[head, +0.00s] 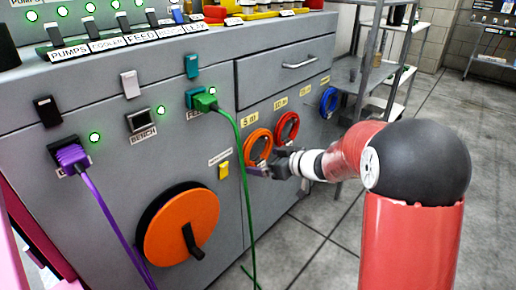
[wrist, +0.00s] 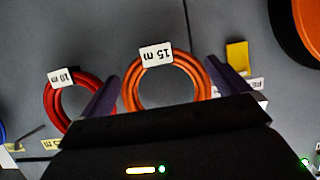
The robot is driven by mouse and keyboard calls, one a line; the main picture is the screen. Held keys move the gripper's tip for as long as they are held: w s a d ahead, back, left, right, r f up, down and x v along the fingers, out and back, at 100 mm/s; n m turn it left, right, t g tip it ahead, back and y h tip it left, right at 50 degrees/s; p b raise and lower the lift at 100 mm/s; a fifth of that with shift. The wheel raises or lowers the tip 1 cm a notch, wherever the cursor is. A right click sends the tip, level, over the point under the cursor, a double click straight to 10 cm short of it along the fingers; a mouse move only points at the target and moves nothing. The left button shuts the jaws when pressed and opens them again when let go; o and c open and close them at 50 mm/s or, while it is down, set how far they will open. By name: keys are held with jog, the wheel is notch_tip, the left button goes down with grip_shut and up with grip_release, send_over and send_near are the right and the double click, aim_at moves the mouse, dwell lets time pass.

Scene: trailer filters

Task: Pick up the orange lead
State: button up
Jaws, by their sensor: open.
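The orange lead (head: 249,146) is a coiled ring hanging on the grey cabinet's front, under a yellow length label. In the wrist view the orange coil (wrist: 131,92) carries a white "15 m" tag at its top. My gripper (head: 266,172) is at the lower part of the coil in the head view. In the wrist view the two dark fingers of my gripper (wrist: 162,72) are open, one on each side of the coil. Nothing is clamped between them. The gripper body hides the coil's lower edge there. I cannot tell whether the fingers touch it.
A red coil (head: 278,128) tagged "10 m" hangs close beside the orange one, near one finger. A blue coil (head: 322,104) hangs farther right. A green cable (head: 243,180) hangs just left of my gripper. An orange crank wheel (head: 165,225) and a yellow switch (head: 223,170) are left.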

jog(key=shift+x, duration=1.3)
jog(key=c, duration=0.8)
jog(key=shift+o, duration=0.2)
jog(key=shift+r, duration=0.1)
jog(key=shift+s+d+r, duration=0.1)
jog(key=shift+d+r, duration=0.1)
jog(key=shift+r, duration=0.3)
notch_tip(320, 180, up, 6)
jog(key=shift+r, duration=0.1)
jog(key=s+d+b, duration=0.2)
jog(key=s+d, duration=1)
jog(key=d, duration=0.3)
jog(key=shift+d+b, duration=0.2)
jog(key=shift+b, duration=0.1)
